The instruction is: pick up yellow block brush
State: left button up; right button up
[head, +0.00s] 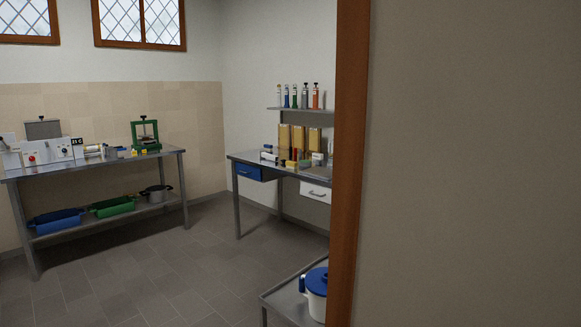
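I cannot make out the yellow block brush for certain from this distance. Small yellow items (134,153) lie near the right end of the left bench (100,163). Several small items, some with yellow parts (304,163), stand on the right bench (243,156), too small to tell apart. Neither of my grippers is in view.
A brown door frame (347,160) and a plain wall (470,160) fill the right side and hide part of the right bench. A low metal table (277,297) with a blue-lidded white container (317,300) stands near the frame. The tiled floor (160,270) is clear.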

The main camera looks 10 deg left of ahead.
aim_at(289, 165)
jog(key=i+j+u, duration=1.05)
jog(key=i, duration=0.4)
jog(key=i+u, duration=0.15)
jog(key=i, duration=0.45)
jog(key=i+z, duration=0.2)
jog(key=i, duration=0.4)
jog(key=i+j+z, duration=0.2)
jog(key=i, duration=0.35)
jog(key=i+z, duration=0.2)
jog(key=i, duration=0.4)
jog(key=i+l+z, duration=0.1)
jog(key=i+z, duration=0.55)
jog(key=i, duration=0.15)
jog(key=i+j+z, duration=0.1)
jog(key=i+z, duration=0.25)
